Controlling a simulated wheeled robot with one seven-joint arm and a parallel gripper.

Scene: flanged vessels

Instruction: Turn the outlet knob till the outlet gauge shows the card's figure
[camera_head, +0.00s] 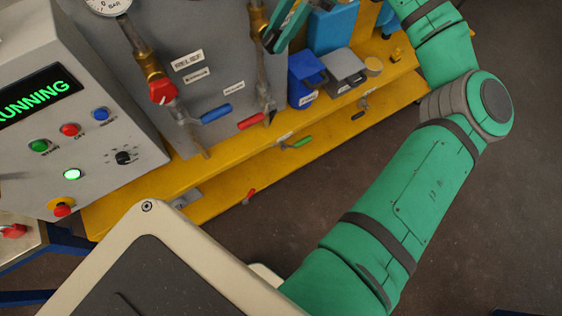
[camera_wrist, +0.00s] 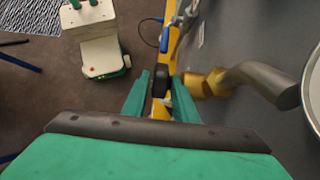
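In the wrist view a dark round knob (camera_wrist: 160,82) lies between the two fingertips of my gripper (camera_wrist: 161,84), close to both. I cannot tell whether the fingers press on it, or read its label. A brass fitting (camera_wrist: 205,84) and a grey pipe stand right of it. A round gauge (camera_wrist: 313,85) is cut by the right edge; its reading cannot be seen. In the head view my gripper (camera_head: 276,42) is at the panel's top, beside a brass fitting (camera_head: 257,18); the knob is hidden there. No figure card can be made out.
In the head view a cut-off BAR gauge (camera_head: 108,4) and a red knob (camera_head: 163,91) are on the left pipe. Blue (camera_head: 216,113) and red (camera_head: 251,121) levers stick out below. A control box (camera_head: 100,150) reads RUNNING. Blue containers (camera_head: 333,28) stand right of the panel.

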